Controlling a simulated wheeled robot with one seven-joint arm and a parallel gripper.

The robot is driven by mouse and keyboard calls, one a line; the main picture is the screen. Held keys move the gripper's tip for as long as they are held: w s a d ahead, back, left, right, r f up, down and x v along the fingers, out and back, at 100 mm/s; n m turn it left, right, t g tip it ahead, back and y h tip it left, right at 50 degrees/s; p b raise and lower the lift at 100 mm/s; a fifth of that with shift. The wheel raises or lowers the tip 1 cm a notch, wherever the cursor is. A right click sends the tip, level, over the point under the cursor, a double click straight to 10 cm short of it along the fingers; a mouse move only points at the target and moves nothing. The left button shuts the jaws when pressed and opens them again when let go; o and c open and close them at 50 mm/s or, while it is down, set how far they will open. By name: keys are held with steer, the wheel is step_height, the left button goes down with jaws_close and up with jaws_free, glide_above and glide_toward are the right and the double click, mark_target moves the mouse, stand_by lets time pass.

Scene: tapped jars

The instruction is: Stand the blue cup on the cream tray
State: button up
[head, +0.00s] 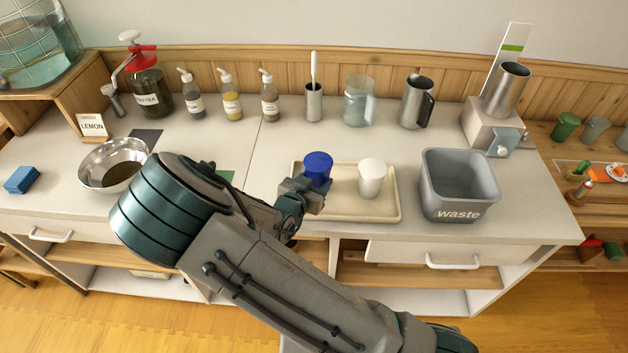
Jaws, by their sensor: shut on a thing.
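The blue cup (318,164) is at the left part of the cream tray (345,213), upright as far as I can see. My gripper (315,186) is shut on the blue cup from the front left. The gripper hides the cup's lower part, so I cannot tell whether its base touches the tray. A white cup (372,178) stands on the tray to the right of the blue cup, with a gap between them.
A grey waste bin (458,186) stands right of the tray. A steel bowl (114,165) and a blue sponge-like block (22,180) are at the left. Several bottles, a glass jug (357,100) and a steel pitcher (416,102) line the back. The counter between has free room.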

steer(key=shift+f+b, duration=0.5)
steer(key=shift+f, duration=0.15)
stand_by(0.7)
steer(key=o, duration=1.1)
steer(key=shift+s+a+r, duration=0.1)
steer(key=shift+p+v, duration=1.95)
steer(key=shift+v, duration=1.95)
steer(key=b+v, duration=0.1)
steer(key=v, duration=1.2)
steer(key=shift+s+a+r+b, duration=0.15)
steer(key=shift+s+r+b, duration=0.05)
steer(key=shift+s+b, duration=0.15)
